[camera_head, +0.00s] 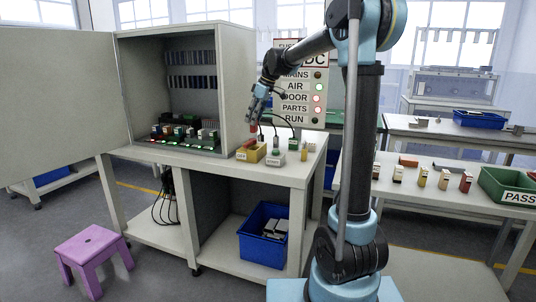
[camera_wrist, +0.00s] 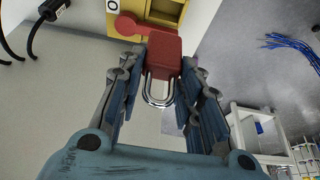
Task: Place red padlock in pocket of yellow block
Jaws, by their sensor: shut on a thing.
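My gripper (camera_wrist: 163,66) is shut on the red padlock (camera_wrist: 165,52), one finger on each side of it. The padlock's steel shackle (camera_wrist: 158,97) points back toward my palm and its red body points away. The yellow block (camera_wrist: 180,8) is at the top of the wrist view, just beyond the padlock, and has a red lever (camera_wrist: 127,26) on it. In the head view the yellow block (camera_head: 250,153) sits on the bench top, with my gripper (camera_head: 252,116) above it.
The open cabinet (camera_head: 228,90) rises at the left. A small yellow object (camera_head: 304,151) stands at the right. The bench front (camera_head: 215,165) is clear.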

